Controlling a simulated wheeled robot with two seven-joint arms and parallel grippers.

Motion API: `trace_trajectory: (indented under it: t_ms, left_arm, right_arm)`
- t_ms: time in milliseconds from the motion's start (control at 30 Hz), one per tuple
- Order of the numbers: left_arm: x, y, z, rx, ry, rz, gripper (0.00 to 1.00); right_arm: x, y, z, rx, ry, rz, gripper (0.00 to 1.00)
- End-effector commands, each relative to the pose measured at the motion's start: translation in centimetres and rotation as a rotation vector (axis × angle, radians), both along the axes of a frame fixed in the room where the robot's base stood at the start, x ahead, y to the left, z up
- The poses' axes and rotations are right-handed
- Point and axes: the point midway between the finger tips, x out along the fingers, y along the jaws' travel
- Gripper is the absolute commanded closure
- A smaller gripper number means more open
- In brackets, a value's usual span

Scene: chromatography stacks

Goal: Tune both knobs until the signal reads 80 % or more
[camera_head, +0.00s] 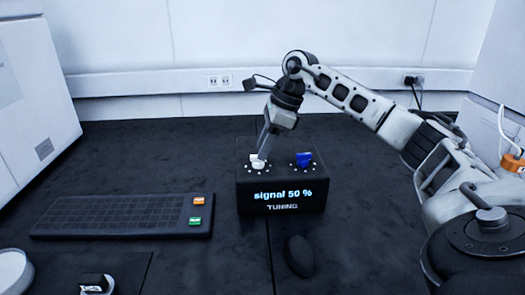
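The black tuning box (281,190) stands on the dark bench in the middle of the view. Its display reads "signal 50 %", with "TUNING" below. A white knob (257,162) is on the left of its top and a blue knob (303,159) on the right, each ringed by small white dots. My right gripper (263,153) reaches down from above, with its fingertips at the white knob. It cannot be told whether the fingers are closed on the knob. The blue knob is clear of the gripper. My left gripper is not in view.
A black keyboard (120,216) with one orange and one green key lies left of the box. A dark mouse (299,256) lies in front. White cabinets (30,100) stand at the left. The bench behind the box is mostly clear.

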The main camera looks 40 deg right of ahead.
Motion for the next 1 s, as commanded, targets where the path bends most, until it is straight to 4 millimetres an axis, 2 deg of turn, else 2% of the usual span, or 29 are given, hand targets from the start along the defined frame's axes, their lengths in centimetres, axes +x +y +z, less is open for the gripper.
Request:
trace_trajectory:
  t_ms: [133,433,467,567,600,1000]
  left_arm:
    - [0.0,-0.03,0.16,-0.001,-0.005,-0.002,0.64]
    - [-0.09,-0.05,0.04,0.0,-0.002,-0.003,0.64]
    - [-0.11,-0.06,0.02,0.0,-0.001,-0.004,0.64]
    - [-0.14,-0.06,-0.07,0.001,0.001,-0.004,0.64]
    - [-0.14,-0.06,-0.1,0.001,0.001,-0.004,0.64]
    - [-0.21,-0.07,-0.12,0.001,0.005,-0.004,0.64]
  right_arm:
    - [0.25,0.34,-1.07,0.001,0.001,0.0,0.67]
    - [0.34,0.42,-1.24,0.001,-0.001,0.0,0.67]
    - [0.34,0.42,-1.24,0.001,-0.001,0.0,0.7]
    - [0.33,0.41,-1.22,0.001,-0.001,0.0,0.98]
    - [0.33,0.41,-1.22,0.001,-0.001,0.0,1.0]
    - [0.26,0.45,-1.14,0.0,-0.002,-0.048,1.0]
